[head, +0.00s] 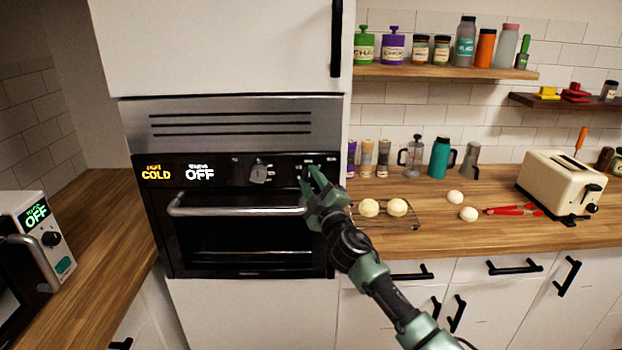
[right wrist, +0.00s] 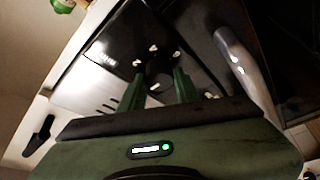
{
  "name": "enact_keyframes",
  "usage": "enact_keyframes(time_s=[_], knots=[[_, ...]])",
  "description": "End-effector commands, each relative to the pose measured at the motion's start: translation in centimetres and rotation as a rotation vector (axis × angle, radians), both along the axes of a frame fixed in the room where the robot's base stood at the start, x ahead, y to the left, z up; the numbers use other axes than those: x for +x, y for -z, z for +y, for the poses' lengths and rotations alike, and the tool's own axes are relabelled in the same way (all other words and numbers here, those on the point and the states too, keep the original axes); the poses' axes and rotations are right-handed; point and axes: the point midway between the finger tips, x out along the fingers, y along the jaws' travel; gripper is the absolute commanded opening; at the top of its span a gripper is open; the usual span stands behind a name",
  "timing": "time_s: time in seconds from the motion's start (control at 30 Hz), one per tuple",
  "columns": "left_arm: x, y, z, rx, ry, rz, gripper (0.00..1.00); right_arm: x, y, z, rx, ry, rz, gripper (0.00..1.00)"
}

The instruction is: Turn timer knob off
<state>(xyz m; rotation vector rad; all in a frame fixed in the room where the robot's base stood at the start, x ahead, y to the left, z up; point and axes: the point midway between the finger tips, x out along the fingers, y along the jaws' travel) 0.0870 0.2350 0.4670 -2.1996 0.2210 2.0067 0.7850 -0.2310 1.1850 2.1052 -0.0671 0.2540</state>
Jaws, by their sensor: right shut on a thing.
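The built-in oven (head: 240,235) has a black control panel with an orange COLD readout (head: 155,173) and a white OFF readout (head: 199,173). A silver knob (head: 259,173) sits mid-panel, free of my gripper. My right gripper (head: 312,176) is at the right end of the panel, shut on a dark round knob, which it mostly hides in the head view. In the right wrist view the dark knob (right wrist: 158,72) shows between the two green fingers, with small light marks around it. The knob's own label is not readable. My left gripper is not in view.
The oven's bar handle (head: 235,208) runs just below the panel, close to my right gripper. A rack with two buns (head: 383,208) lies on the counter to the right. A white appliance (head: 25,230) with a green OFF readout stands at left.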

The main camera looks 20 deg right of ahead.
Motion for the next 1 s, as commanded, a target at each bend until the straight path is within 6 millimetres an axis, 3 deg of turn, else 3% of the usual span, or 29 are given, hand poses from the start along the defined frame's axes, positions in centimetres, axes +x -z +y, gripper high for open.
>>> enact_keyframes(time_s=[0.23,0.27,0.3,0.33,0.67,1.0], knots=[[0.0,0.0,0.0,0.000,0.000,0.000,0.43,0.0,0.2,0.0,-0.002,0.002,0.003,0.00],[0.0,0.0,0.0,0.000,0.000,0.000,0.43,0.0,0.2,0.0,-0.002,0.002,0.003,0.40],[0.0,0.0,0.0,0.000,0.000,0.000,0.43,0.0,0.2,0.0,-0.002,0.002,0.003,0.52],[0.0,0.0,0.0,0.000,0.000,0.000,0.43,0.0,0.2,0.0,-0.002,0.002,0.003,0.54],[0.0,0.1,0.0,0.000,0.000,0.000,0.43,-0.2,0.1,0.0,-0.001,0.001,0.000,0.54],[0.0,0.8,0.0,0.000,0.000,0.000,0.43,-4.9,1.4,-0.3,-0.001,0.000,0.002,0.54]])
